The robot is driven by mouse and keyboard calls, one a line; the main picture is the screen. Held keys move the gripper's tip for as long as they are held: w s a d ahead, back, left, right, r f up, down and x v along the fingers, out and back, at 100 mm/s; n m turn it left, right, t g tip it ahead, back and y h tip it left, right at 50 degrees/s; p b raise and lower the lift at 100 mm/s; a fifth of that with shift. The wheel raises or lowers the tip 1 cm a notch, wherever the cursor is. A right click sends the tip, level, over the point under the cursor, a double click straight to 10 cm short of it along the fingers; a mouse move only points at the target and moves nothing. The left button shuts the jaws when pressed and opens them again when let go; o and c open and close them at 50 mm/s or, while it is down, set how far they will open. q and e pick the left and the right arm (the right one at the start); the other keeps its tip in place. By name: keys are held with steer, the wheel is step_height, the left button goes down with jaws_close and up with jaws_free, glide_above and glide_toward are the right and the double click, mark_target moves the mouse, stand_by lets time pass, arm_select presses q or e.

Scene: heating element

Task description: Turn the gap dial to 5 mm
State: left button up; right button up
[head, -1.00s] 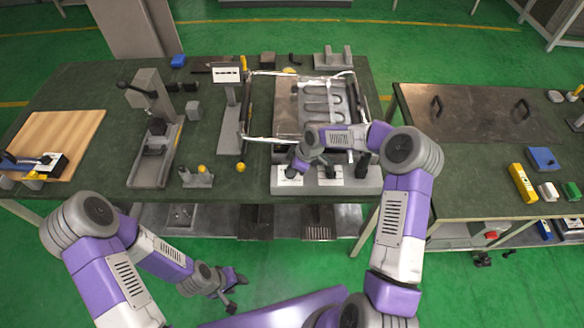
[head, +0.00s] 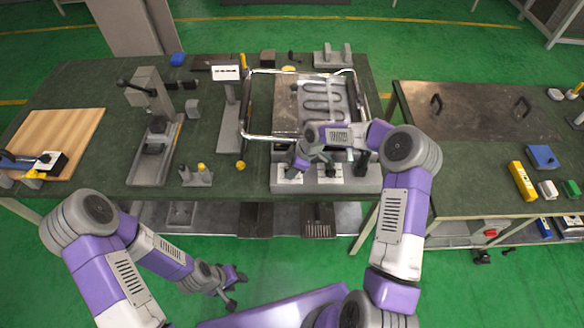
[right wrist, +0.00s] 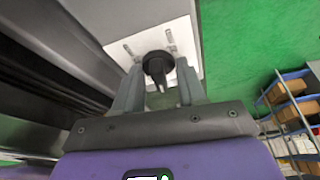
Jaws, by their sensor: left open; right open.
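A black dial knob (right wrist: 158,66) with a pointed grip stands on a white plate (right wrist: 185,38) in the right wrist view. In the head view, my right gripper (head: 298,166) hangs over the leftmost white plate (head: 290,179) on the front of the grey heating fixture (head: 345,184). In the right wrist view, my right gripper (right wrist: 160,92) is open, with one finger on each side of the knob. I cannot tell whether the fingers touch it. The scale marks are too small to read. My left gripper (head: 235,288) is open and empty in front of the bench.
A bent heating element (head: 322,97) lies behind my right gripper, inside a wire frame (head: 257,137). A lever press (head: 152,150) and a wooden board (head: 55,137) stand to the left. A second bench (head: 465,180) is at the right.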

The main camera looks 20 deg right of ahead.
steer(key=shift+r, duration=0.15)
steer(key=v, duration=0.7)
steer(key=shift+r, duration=0.15)
steer(key=shift+s, duration=0.1)
